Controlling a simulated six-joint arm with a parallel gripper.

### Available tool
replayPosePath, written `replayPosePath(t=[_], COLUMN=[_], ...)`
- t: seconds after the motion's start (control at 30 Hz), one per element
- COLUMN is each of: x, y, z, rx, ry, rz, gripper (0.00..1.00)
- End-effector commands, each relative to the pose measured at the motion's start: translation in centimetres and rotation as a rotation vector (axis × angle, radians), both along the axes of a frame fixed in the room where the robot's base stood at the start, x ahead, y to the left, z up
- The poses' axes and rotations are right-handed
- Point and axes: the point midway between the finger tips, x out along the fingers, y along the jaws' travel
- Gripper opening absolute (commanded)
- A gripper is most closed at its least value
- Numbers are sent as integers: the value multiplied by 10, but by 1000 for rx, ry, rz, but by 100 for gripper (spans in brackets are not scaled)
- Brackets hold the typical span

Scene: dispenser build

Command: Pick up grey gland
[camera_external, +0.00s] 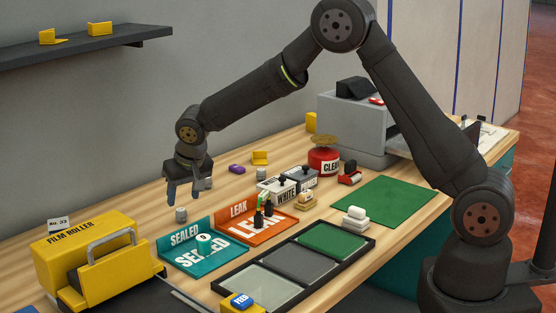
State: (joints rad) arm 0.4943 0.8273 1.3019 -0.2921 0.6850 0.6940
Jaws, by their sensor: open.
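A small grey cylindrical piece (181,214), which looks like the grey gland, stands on the wooden table just behind the teal SEALED tray. My gripper (184,193) is open with its fingers pointing down. It appears above this grey piece and apart from it, and I see nothing between the fingers. Another small grey piece (261,173) stands farther back, near the white box.
The teal SEALED tray (190,265) and orange LEAK tray (262,232), with dark bottles in it, lie in front. A yellow film roller (75,255) stands at left. A purple piece (236,169) lies behind.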

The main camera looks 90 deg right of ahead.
Motion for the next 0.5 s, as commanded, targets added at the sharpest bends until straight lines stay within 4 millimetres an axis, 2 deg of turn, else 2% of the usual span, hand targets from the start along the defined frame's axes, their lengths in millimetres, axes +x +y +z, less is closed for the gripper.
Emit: replayPosePath(t=[0.1, 0.27, 0.5], x=[3, 4, 7], y=[-5, -8, -22], z=[-13, -21, -51], rx=[1, 0, 0], ry=[1, 0, 0], rz=[-1, -1, 1], gripper=[51, 51, 51])
